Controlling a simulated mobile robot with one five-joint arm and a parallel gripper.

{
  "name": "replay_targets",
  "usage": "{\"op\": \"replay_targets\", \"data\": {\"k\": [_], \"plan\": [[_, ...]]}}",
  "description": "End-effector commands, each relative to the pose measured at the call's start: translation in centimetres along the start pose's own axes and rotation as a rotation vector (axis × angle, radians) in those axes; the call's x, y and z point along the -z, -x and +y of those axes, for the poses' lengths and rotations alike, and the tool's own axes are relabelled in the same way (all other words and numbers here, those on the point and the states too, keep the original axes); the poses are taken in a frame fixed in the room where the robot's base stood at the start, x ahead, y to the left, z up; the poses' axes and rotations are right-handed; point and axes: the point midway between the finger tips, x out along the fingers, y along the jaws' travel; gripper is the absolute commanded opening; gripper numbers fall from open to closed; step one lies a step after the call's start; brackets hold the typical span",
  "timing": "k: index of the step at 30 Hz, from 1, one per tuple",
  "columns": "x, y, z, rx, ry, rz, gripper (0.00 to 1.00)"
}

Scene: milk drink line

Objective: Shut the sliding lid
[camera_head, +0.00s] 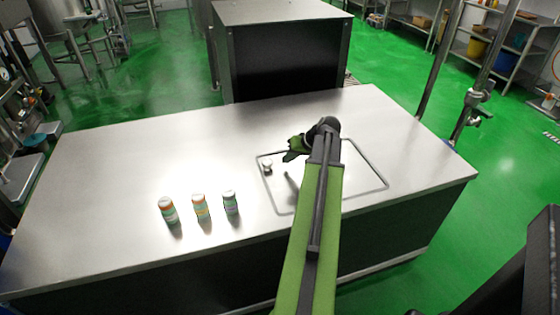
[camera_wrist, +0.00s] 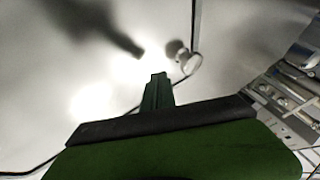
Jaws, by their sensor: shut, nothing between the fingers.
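The sliding lid (camera_head: 345,178) looks like a flat, pale metal panel inside a dark rectangular outline in the right half of the counter. A small pale round knob (camera_head: 267,165) stands near its left edge. My green gripper (camera_head: 287,157) is above the counter by the lid's upper left part, just right of and above the knob in the head view. In the wrist view my shut fingers (camera_wrist: 158,80) are empty, with the knob (camera_wrist: 188,62) apart from them to the upper right. My arm hides the middle of the lid. I cannot tell whether any gap is open.
Three small bottles with coloured labels, an orange-capped one (camera_head: 167,210), a middle one (camera_head: 201,207) and a pale-capped one (camera_head: 230,203), stand left of the lid. The counter (camera_head: 110,190) is otherwise clear. A large dark box-shaped unit (camera_head: 285,55) stands behind it.

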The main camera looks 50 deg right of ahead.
Motion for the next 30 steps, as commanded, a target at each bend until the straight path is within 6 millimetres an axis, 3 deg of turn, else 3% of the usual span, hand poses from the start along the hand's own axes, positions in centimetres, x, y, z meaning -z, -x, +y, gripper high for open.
{"op": "replay_targets", "data": {"k": [1,3,9,12,25,28,30], "plan": [[0.5,3.0,-0.5,-0.003,-0.005,0.003,0.00],[0.4,4.9,-0.5,-0.004,-0.005,0.004,0.00],[0.2,8.6,-0.5,-0.004,-0.002,0.002,0.00],[0.1,9.5,-0.5,-0.004,0.001,0.001,0.00],[0.0,9.6,-0.6,-0.002,0.005,-0.001,0.00],[0.6,8.5,-3.0,0.016,0.038,-0.018,0.00],[1.4,6.8,-6.8,0.044,0.090,-0.045,0.00]]}}
